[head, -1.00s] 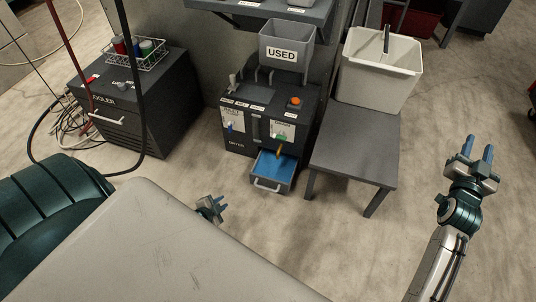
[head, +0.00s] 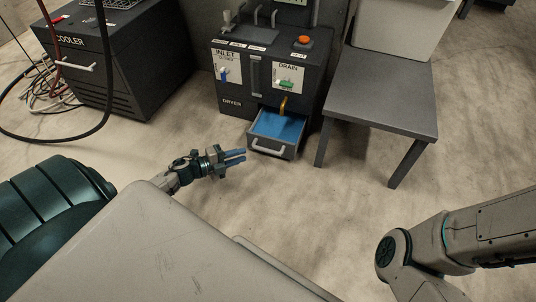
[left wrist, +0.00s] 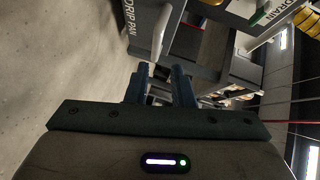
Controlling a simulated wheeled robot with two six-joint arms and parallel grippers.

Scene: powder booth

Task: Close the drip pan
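The drip pan (head: 274,142) is a grey drawer with a blue inside, pulled out from the bottom of the dark dryer (head: 262,85). Its pale bar handle (head: 268,151) is on the front face. My left gripper (head: 240,156) is just left of the pan's front, its blue fingers pointing right toward it. In the left wrist view, the two fingers (left wrist: 160,76) stand apart with nothing between them. The pan's handle (left wrist: 161,34) and its "DRIP PAN" front (left wrist: 142,18) show beyond them. My right gripper is outside the head view; only its arm shows at lower right.
A yellow spout (head: 283,104) hangs over the pan's back. A grey table (head: 385,90) with a white bin (head: 400,32) stands right of the dryer. The cooler (head: 118,70) is at left with hoses and cables. The floor before the pan is clear.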

